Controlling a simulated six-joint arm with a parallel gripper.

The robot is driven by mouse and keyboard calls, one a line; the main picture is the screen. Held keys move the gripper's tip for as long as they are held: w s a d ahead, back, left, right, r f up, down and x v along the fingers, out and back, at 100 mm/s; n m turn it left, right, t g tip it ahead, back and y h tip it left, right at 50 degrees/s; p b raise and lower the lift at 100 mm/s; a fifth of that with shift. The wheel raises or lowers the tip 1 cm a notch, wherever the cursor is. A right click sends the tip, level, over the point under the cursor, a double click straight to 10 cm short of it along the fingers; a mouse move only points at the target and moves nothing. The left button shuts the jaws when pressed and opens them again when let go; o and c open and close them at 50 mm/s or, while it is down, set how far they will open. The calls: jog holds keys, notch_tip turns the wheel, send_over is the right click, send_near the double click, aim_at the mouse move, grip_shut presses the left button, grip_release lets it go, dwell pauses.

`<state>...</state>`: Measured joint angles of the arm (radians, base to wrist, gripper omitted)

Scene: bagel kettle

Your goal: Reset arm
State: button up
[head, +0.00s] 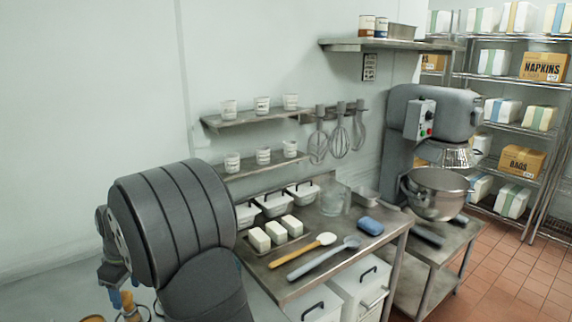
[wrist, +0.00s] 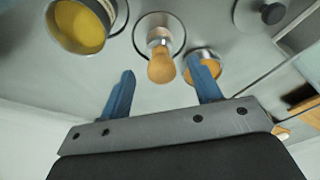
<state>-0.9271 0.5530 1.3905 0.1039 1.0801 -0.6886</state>
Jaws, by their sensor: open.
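My gripper (wrist: 161,64) shows in the wrist view with its two blue fingers spread apart and nothing held between them. A rounded, wooden-looking knob or handle (wrist: 161,68) on a round base shows beyond the gap between the fingertips; I cannot tell how far below it is. A small round container with an orange-brown top (wrist: 203,55) is partly hidden behind the right finger. In the head view my arm fills the lower left, and a bit of blue finger shows below it at the frame's lower edge.
A round container of yellow contents (wrist: 80,28) and a grey knobbed lid (wrist: 272,13) lie around the gripper. A mixer (head: 432,110) stands right.

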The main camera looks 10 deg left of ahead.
aim_at(129, 304)
jog(key=f, duration=0.5)
jog(key=shift+a+f, duration=0.2)
jog(key=shift+a, duration=0.15)
jog(key=shift+a+r, duration=0.1)
jog(key=shift+r, duration=1.7)
jog(key=shift+f, duration=0.1)
